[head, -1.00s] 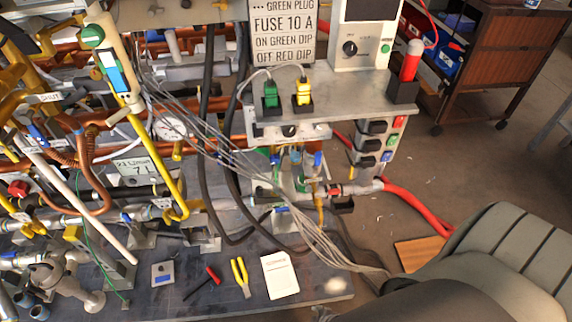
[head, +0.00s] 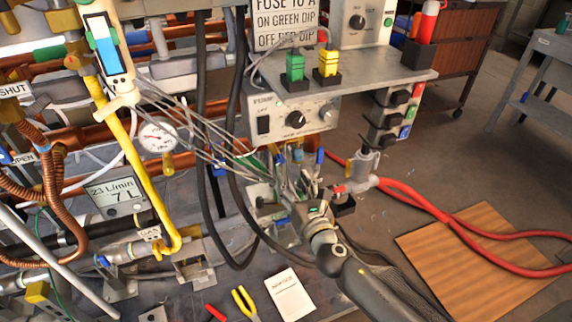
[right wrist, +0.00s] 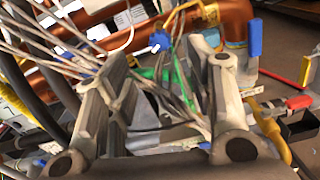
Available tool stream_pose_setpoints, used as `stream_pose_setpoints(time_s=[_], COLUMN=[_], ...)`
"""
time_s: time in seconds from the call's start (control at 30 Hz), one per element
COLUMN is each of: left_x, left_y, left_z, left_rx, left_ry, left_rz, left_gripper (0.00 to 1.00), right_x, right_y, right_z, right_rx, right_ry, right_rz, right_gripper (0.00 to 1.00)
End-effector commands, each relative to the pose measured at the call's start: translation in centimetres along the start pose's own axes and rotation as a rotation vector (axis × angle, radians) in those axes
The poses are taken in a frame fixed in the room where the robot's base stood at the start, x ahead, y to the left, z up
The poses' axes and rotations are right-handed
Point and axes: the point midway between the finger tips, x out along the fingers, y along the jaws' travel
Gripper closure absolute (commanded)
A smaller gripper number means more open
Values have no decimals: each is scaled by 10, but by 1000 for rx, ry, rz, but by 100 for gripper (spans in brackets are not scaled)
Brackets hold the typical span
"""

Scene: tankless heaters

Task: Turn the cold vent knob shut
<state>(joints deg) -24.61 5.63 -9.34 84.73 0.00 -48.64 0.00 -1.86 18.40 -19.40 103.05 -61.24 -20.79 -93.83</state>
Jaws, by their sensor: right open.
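No label marks the cold vent knob, so I cannot tell which part it is. Small valves with blue handles stand under the grey shelf; one blue handle (head: 320,156) is just above my right gripper (head: 302,185). In the right wrist view that gripper (right wrist: 160,95) is open, with grey cables and a green wire between or behind its fingers. A blue knob (right wrist: 160,41) shows beyond the gap, a blue lever (right wrist: 255,38) to the right of the right finger, and a red knob (right wrist: 299,102) farther right. My left gripper is out of view.
Thin grey cables (head: 195,135) hang across the pipes by the valves. A control box (head: 297,118) and shelf (head: 390,72) stand above my right gripper. Red hoses (head: 420,200) run off to the right. A white notice card (head: 289,296) and yellow pliers (head: 244,303) lie on the bench.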

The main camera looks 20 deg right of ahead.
Motion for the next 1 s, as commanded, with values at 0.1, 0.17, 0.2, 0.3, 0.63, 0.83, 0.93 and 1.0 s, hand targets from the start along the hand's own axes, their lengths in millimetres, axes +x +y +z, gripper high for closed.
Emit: stream_pose_setpoints(time_s=[0.1,0.17,0.2,0.3,0.63,0.83,0.93,1.0], left_x=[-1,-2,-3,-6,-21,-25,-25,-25], left_y=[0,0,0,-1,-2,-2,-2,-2], left_z=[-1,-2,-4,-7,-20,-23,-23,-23], left_rx=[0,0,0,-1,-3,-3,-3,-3], left_ry=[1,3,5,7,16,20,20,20], left_rz=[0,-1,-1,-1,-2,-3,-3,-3], left_gripper=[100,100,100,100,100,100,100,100], right_x=[17,27,34,52,94,100,100,100], right_y=[0,0,0,0,0,0,0,0], right_z=[1,1,0,0,-2,-1,-1,-1], right_rx=[3,4,5,6,7,7,7,7], right_ry=[-1,-1,-1,0,3,3,4,4], right_rz=[-1,-2,-2,-1,-1,-1,-1,-1], right_gripper=[51,51,51,51,51,51,51,51])
